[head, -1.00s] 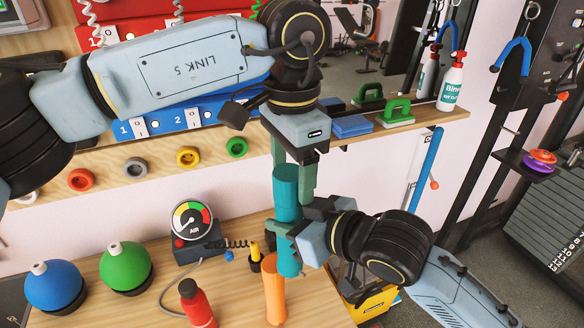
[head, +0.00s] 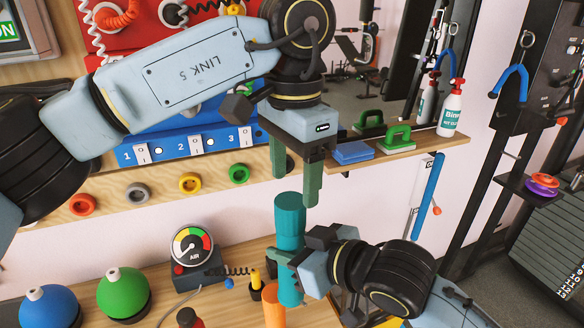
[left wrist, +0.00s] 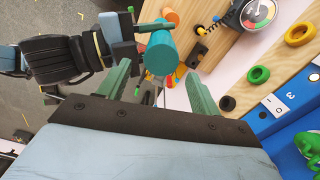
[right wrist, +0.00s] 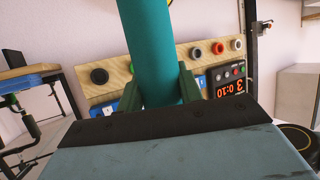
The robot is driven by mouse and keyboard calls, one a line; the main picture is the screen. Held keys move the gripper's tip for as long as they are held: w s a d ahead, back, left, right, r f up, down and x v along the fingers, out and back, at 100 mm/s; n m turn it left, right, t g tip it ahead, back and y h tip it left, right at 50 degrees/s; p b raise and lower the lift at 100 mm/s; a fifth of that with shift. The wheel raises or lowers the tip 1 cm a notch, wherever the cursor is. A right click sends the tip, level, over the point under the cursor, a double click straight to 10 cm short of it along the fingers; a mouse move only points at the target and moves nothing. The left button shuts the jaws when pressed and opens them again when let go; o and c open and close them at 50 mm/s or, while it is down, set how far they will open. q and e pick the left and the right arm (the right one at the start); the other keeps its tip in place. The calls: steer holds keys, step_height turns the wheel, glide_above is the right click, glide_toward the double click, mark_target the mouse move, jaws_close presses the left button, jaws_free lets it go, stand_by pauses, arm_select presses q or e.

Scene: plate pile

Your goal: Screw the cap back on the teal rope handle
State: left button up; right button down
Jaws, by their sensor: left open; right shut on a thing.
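The teal rope handle (head: 290,225) stands upright as a thick teal cylinder, with a slightly bluer section (head: 290,290) below. My right gripper (head: 283,262) is shut on it from the right; its fingers also clasp the teal cylinder in the right wrist view (right wrist: 150,50). My left gripper (head: 296,190) is open and empty, pointing down just above the handle's top. In the left wrist view the round teal top (left wrist: 160,58) shows between and beyond the open fingers. I cannot make out a cap separate from the handle or a thread; the right fingers partly hide the cylinder.
An orange cylinder (head: 273,305) stands close in front of the handle. An air gauge (head: 192,247), a green ball (head: 123,292) and a blue ball (head: 47,306) are on the wooden bench to the left. A shelf (head: 420,145) with bottles and green-handled blocks is behind, right.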

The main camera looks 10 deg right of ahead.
arm_select(q)
steer(key=n, duration=0.6)
steer(key=shift+r+n, duration=0.15)
steer(key=shift+n, duration=0.15)
steer(key=n, duration=0.7)
steer(key=shift+r, duration=0.1)
steer(key=n, duration=0.3)
steer(key=shift+r+n, duration=0.1)
steer(key=shift+n, duration=0.3)
steer(key=n, duration=0.3)
steer(key=shift+s+a+n, duration=0.1)
steer(key=shift+n, duration=0.3)
steer(key=n, duration=0.7)
steer(key=shift+r, duration=0.15)
steer(key=n, duration=0.3)
steer(key=shift+n, duration=0.4)
steer(key=n, duration=0.5)
steer(key=shift+a+r, duration=0.1)
steer(key=shift+r, duration=0.05)
steer(key=n, duration=0.5)
steer(key=shift+r+n, duration=0.1)
steer(key=shift+n, duration=0.3)
steer(key=n, duration=0.4)
